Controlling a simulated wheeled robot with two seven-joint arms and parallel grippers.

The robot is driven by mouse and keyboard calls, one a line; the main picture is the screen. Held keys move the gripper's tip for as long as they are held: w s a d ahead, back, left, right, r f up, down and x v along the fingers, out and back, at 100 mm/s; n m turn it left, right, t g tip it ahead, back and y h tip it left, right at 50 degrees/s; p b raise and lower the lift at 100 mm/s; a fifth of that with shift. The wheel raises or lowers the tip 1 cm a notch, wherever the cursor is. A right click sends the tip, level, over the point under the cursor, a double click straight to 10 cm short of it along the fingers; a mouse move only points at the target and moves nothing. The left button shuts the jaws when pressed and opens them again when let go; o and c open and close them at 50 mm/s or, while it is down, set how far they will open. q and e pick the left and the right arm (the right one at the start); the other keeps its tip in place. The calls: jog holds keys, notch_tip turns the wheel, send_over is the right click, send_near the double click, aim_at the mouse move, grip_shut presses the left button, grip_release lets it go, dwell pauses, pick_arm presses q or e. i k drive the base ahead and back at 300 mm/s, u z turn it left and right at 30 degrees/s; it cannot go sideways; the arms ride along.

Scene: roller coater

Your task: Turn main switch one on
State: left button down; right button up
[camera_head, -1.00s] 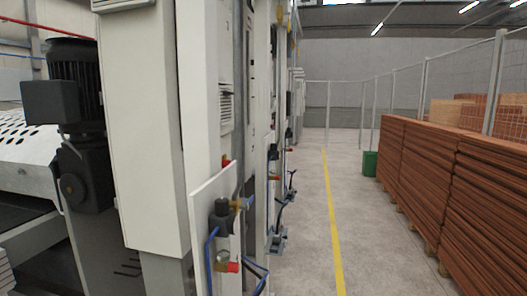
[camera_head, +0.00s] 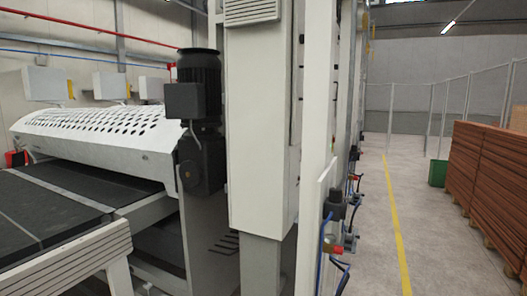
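I cannot make out main switch one in the head view. The roller coater's tall white cabinet (camera_head: 258,130) stands upright in the middle, seen at an angle, with a vent grille near its top. To its right is a narrow white panel edge with a valve unit (camera_head: 333,205) that has a red part and blue hoses. Neither of my grippers is in view.
A black motor (camera_head: 198,90) is mounted left of the cabinet. A dark conveyor belt (camera_head: 50,205) and a perforated white cover (camera_head: 95,130) fill the left. Clear floor with a yellow line (camera_head: 397,230) runs along the right, beside stacked brown boards (camera_head: 485,180) and a green bin (camera_head: 438,173).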

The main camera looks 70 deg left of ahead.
aim_at(262, 189)
jog(key=u, duration=0.05)
jog(key=k, duration=0.3)
jog(key=z, duration=0.75)
jog(key=i, duration=1.75)
jog(key=u, duration=3.05)
